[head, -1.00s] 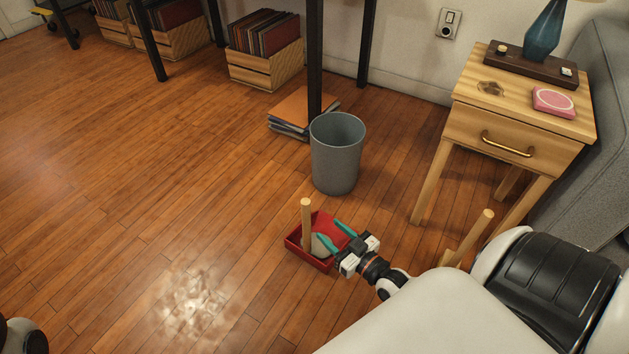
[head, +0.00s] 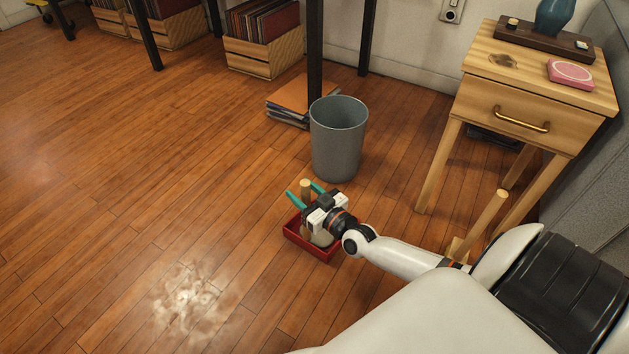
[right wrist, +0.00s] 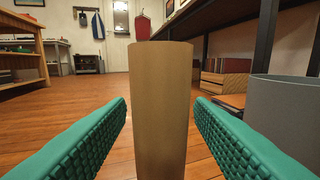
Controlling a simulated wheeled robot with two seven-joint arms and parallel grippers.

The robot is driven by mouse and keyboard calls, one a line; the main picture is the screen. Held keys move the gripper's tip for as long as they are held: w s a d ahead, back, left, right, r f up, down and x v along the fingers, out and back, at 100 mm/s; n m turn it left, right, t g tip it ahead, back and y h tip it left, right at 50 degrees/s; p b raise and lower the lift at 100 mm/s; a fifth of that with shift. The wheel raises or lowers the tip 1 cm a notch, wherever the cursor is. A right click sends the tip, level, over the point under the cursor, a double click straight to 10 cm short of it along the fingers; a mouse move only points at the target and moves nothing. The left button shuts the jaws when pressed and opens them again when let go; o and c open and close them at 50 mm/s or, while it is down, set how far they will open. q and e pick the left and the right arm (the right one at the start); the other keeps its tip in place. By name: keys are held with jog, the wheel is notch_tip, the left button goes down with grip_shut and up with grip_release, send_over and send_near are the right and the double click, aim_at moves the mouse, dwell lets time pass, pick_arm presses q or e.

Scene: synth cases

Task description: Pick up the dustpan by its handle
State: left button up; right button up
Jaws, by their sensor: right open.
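The red dustpan (head: 322,252) lies on the wood floor in front of the bin, with its pale wooden handle (head: 305,184) standing upright. My right gripper (head: 304,195) is above the pan, its two teal fingers open on either side of the handle near its top. In the right wrist view the handle (right wrist: 162,110) stands in the middle between the fingers, with a gap on both sides. My gripper and wrist hide much of the pan and a greyish thing in it. My left gripper is not in view.
A grey bin (head: 338,140) stands just behind the dustpan. A wooden nightstand (head: 515,115) is at the right. Another upright wooden stick (head: 488,222) stands beyond my right forearm. A pale spill patch (head: 192,298) is on the floor; the left floor is clear.

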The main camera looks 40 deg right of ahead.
jog(key=shift+w, duration=0.65)
grip_shut()
jog(key=shift+r, duration=0.15)
